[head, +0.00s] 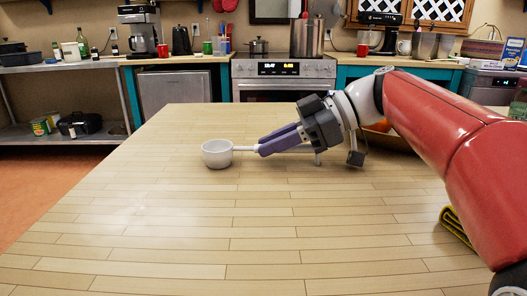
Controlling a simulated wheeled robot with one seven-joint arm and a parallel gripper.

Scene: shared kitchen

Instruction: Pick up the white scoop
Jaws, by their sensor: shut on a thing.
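The fingers hide the far part of the handle.
A bowl (395,142) with orange items stands behind my arm, partly hidden. The table's front and left are clear. A stove (283,80) and counters stand behind.

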